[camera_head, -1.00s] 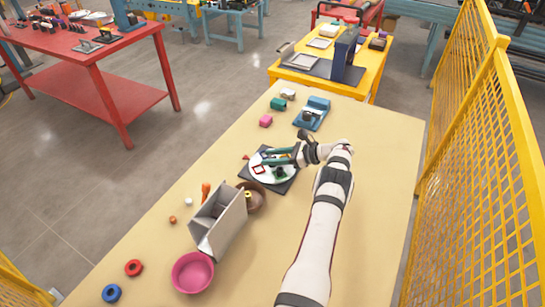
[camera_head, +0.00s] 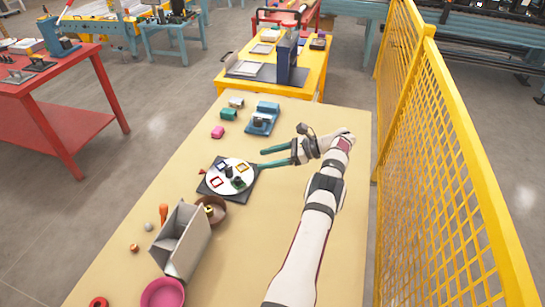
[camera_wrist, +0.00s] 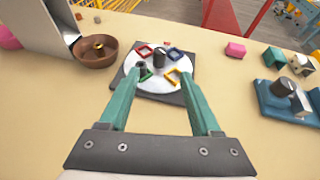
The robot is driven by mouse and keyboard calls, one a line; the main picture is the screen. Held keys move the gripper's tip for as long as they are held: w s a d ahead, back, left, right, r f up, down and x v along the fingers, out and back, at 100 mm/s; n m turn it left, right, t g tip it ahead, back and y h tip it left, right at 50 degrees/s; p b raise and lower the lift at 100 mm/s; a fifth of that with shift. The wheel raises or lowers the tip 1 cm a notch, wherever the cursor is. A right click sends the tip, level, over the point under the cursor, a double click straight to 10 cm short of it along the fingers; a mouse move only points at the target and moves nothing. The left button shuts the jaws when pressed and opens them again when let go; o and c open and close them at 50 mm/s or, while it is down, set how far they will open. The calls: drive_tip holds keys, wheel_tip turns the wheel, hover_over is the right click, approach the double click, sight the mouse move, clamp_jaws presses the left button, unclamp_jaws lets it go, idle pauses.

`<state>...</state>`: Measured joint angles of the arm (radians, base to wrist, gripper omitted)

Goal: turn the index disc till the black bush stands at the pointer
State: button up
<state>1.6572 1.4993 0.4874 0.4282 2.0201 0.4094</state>
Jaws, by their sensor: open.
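The white index disc (camera_head: 228,187) sits on a dark square base (camera_head: 210,189) on the table; it also shows in the wrist view (camera_wrist: 157,84). It carries red (camera_wrist: 144,50), blue (camera_wrist: 175,54), yellow (camera_wrist: 172,76) and green (camera_wrist: 141,75) square frames around a dark central knob (camera_wrist: 159,58). The black bush (camera_wrist: 141,67) stands at the green frame, on the opposite side from the blue one. A small red pointer (camera_head: 203,172) is at the disc's left, nearest the red frame. My gripper (camera_head: 262,158) is open and empty, right of the disc, its green fingers pointing toward it.
A brown bowl (camera_head: 221,221), grey bin (camera_head: 170,258) and pink bowl (camera_head: 163,292) stand near the disc, lower left. A blue fixture (camera_head: 262,118) and small blocks lie farther back. A yellow mesh fence (camera_head: 450,170) borders the table's right side.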

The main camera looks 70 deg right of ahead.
drive_tip(key=shift+v, duration=1)
drive_tip(key=m+h, duration=0.4)
approach(229, 167)
drive_tip(key=x, duration=1)
drive_tip(key=shift+w+f, duration=0.1)
drive_tip(key=shift+f, duration=0.2)
clamp_jaws()
idle(0.3)
